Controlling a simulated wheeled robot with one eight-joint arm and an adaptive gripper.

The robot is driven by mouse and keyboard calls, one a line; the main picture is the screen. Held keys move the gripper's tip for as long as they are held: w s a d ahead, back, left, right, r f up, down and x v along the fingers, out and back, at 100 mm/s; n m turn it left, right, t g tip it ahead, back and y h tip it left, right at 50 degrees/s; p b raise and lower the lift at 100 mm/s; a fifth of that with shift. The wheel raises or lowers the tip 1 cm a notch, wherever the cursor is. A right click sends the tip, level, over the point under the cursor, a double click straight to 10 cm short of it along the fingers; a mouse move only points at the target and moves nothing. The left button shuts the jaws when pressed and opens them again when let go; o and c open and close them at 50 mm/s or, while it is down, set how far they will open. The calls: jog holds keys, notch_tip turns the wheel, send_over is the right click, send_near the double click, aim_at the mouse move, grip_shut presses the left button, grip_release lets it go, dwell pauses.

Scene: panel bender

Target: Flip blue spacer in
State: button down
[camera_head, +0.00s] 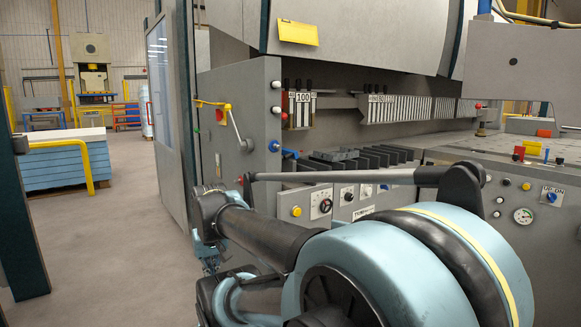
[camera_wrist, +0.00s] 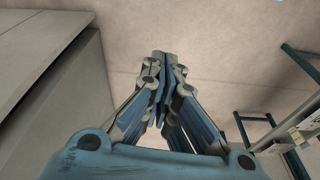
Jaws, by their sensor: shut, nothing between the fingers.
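A small blue lever (camera_head: 290,154) sticks out at the left end of the bender's lower bed, next to a round blue knob (camera_head: 274,146) on the grey side cabinet. I cannot tell for sure which blue part is the spacer. My gripper (camera_head: 210,265) hangs low at the left of the machine, well apart from these blue parts and partly hidden by my arm. In the wrist view my gripper (camera_wrist: 163,62) has its fingers together, empty, over bare floor.
The grey cabinet (camera_head: 240,125) carries a lever with a red and yellow switch (camera_head: 222,115). Dark blocks (camera_head: 360,160) line the bed. A blue sheet stack (camera_head: 65,165) stands at the left. A grey panel (camera_wrist: 45,80) fills the wrist view's left. The floor (camera_head: 110,235) between is clear.

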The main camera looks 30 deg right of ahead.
jog(key=w+d+r+m+t+y, duration=0.1)
jog(key=w+d+r+m+t, duration=0.15)
jog(key=w+r+m, duration=0.65)
jog(key=m+t+h, duration=0.3)
jog(key=m+t, duration=0.3)
jog(key=m, duration=1.8)
send_near(291, 164)
jog(key=w+f, duration=0.4)
jog(key=w, duration=0.1)
jog(key=shift+w+a+f, duration=0.1)
jog(key=shift+a+f, duration=0.2)
jog(key=shift+f, duration=0.1)
